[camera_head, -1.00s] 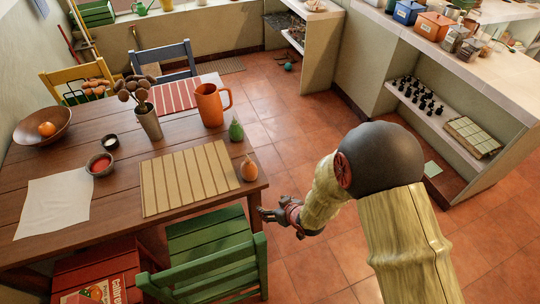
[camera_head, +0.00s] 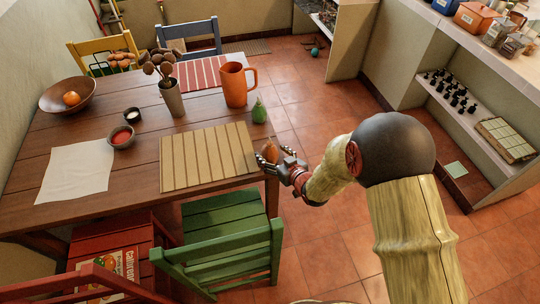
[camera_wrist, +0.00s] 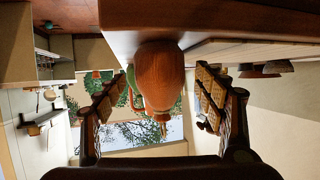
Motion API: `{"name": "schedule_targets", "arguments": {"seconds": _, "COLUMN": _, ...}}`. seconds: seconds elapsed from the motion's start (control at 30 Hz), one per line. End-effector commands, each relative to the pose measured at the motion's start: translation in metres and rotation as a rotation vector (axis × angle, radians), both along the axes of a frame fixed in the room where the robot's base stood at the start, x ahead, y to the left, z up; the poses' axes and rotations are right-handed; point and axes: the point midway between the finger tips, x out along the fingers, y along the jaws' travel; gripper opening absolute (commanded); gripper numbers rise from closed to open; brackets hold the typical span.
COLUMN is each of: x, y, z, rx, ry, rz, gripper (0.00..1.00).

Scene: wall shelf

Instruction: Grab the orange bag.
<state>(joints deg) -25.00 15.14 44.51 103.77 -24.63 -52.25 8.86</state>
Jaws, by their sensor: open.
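A bag printed with oranges and lettering (camera_head: 122,266) lies on the red chair at the lower left of the head view, partly hidden by the chair back. My gripper (camera_head: 266,158) is at the table's right front corner, away from that bag. It is open, with its fingers on either side of an orange-brown pear-shaped thing (camera_head: 270,149). In the wrist view, which is upside down, this pear-shaped thing (camera_wrist: 159,75) sits between the spread fingers. I cannot tell whether they touch it.
The wooden table (camera_head: 60,205) holds a striped placemat (camera_head: 208,157), an orange mug (camera_head: 235,86), a green pear (camera_head: 259,111), a plant pot (camera_head: 173,100) and bowls. A green chair (camera_head: 225,240) stands below my gripper. Tiled floor (camera_head: 330,245) is open to the right.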

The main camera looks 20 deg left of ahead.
Motion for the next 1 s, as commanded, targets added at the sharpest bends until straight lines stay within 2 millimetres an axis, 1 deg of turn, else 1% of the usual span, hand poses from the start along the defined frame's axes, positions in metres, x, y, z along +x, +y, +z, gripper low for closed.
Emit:
{"name": "schedule_targets", "arguments": {"seconds": 0.03, "x": 0.0047, "y": 0.0044, "z": -0.0054, "rx": 0.0, "ry": 0.0, "rz": 0.0, "gripper": 0.7}}
{"name": "schedule_targets", "arguments": {"seconds": 0.1, "x": 0.0086, "y": 0.0083, "z": -0.0068, "rx": 0.0, "ry": 0.001, "rz": -0.001, "gripper": 0.7}}
{"name": "schedule_targets", "arguments": {"seconds": 0.33, "x": 0.0097, "y": 0.0091, "z": -0.0053, "rx": 0.0, "ry": 0.001, "rz": -0.001, "gripper": 0.7}}
{"name": "schedule_targets", "arguments": {"seconds": 1.0, "x": 0.0095, "y": 0.0088, "z": -0.0055, "rx": -0.001, "ry": 0.0, "rz": -0.001, "gripper": 0.32}}
